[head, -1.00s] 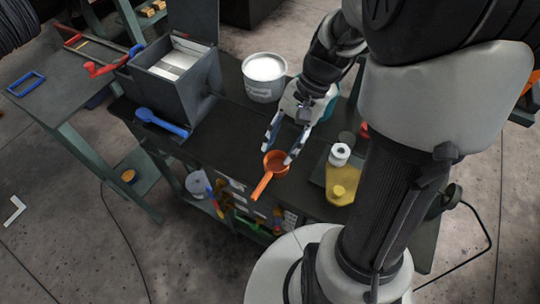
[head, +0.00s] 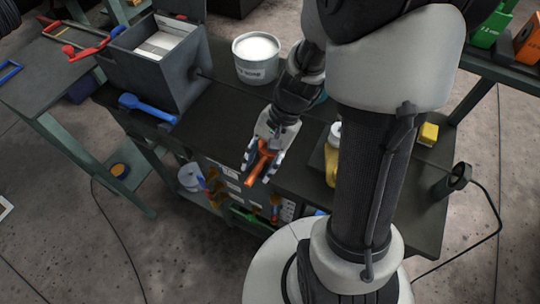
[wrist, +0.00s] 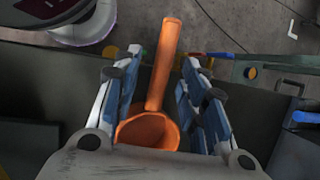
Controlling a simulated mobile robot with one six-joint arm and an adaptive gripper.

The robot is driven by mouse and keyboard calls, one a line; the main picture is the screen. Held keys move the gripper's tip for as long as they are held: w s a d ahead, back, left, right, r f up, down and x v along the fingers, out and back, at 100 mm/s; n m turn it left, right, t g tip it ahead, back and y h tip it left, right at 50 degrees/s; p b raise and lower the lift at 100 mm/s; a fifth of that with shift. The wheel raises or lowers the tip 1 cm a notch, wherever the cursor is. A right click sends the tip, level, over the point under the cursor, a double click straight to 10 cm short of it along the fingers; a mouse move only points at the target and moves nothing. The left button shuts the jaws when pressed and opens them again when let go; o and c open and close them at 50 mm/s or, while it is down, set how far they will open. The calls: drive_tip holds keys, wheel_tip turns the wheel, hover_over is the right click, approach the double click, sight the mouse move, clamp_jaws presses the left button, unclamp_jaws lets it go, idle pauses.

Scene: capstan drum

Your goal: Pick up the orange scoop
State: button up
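The orange scoop (wrist: 162,80) lies between the two fingers of my gripper (wrist: 162,62) in the wrist view. Its round bowl is near the palm and its handle points away, up the picture. In the head view the scoop (head: 253,178) is at the front edge of the dark bench, with its handle towards the camera and its bowl partly hidden by my gripper (head: 259,168). My gripper is open, with one finger on each side of the scoop. Whether a finger touches the bowl is hard to tell.
A white-filled pot (head: 257,60) stands behind my gripper. A blue scoop (head: 148,108) and a grey open bin (head: 158,62) are to the left. A yellow bottle (head: 332,160) stands close on the right, partly behind my arm. Bench space left of my gripper is clear.

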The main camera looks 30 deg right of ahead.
drive_tip(key=shift+c, duration=0.5)
clamp_jaws()
